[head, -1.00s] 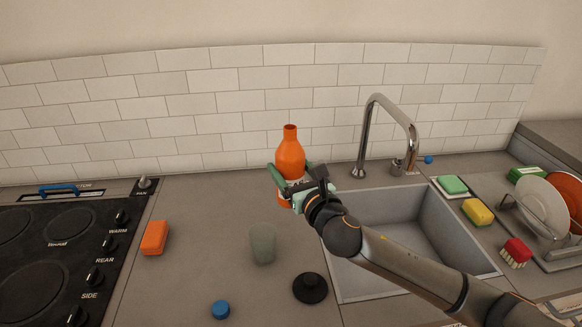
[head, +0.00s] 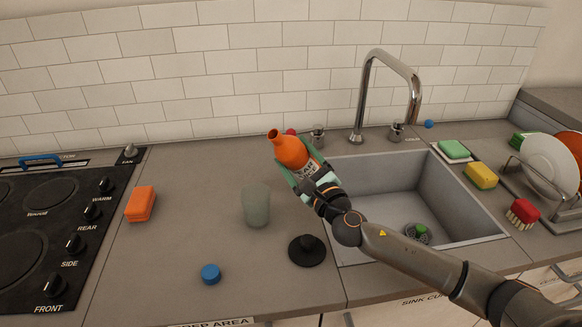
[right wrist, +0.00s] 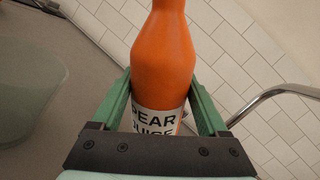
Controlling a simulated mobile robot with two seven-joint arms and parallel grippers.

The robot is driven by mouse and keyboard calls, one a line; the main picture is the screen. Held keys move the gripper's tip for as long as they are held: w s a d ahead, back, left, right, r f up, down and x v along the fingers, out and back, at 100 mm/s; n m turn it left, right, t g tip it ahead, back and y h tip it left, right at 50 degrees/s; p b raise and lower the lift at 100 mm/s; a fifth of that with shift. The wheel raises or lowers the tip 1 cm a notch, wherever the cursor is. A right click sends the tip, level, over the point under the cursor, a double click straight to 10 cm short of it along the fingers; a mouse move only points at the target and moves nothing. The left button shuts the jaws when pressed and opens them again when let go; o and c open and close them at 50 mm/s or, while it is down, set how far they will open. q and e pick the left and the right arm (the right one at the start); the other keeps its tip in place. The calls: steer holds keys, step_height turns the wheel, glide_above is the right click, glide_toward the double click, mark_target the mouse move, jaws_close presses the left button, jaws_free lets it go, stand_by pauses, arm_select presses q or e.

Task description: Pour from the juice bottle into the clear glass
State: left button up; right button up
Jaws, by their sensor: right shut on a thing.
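The orange juice bottle (head: 291,152) is held by my right gripper (head: 302,172) above the counter, tilted with its open neck up and to the left. In the right wrist view the bottle (right wrist: 163,65) stands between the green fingers of the gripper (right wrist: 158,105), and its label reads "PEAR JUICE". The clear glass (head: 256,206) stands upright on the counter, left of and below the bottle. Part of the glass (right wrist: 28,85) shows at the left edge of the right wrist view. No stream of juice shows. My left gripper is not in view.
A black round stopper (head: 307,250) and a blue cap (head: 211,274) lie near the glass. An orange sponge (head: 141,203) lies beside the stove (head: 55,225). The sink (head: 455,219) and faucet (head: 362,95) are to the right.

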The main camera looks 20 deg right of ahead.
steer(key=n+b, duration=0.1)
steer(key=f+n+b, duration=0.1)
steer(key=shift+w+d+f+n+y+b, duration=0.1)
steer(key=shift+d+f+n+y+b, duration=0.1)
steer(key=shift+d+n+y+b, duration=0.15)
steer(key=shift+f+n+b, duration=0.2)
steer(key=shift+n+b, duration=0.5)
steer(key=shift+n, duration=0.05)
steer(key=r+n+y+p, duration=0.1)
steer(key=n, duration=0.1)
steer(key=r+n+p, duration=0.1)
steer(key=n, duration=0.1)
steer(key=r+n+y+p, duration=0.1)
steer(key=r+n, duration=0.1)
steer(key=shift+a+t+y, duration=0.25)
steer(key=shift+t+y, duration=0.05)
steer(key=shift+y, duration=0.05)
steer(key=shift+a+f, duration=0.1)
steer(key=shift+f, duration=0.2)
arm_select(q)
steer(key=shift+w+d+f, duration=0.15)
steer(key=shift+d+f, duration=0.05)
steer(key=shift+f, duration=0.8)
arm_select(e)
steer(key=shift+r+n, duration=0.1)
steer(key=shift+n, duration=0.3)
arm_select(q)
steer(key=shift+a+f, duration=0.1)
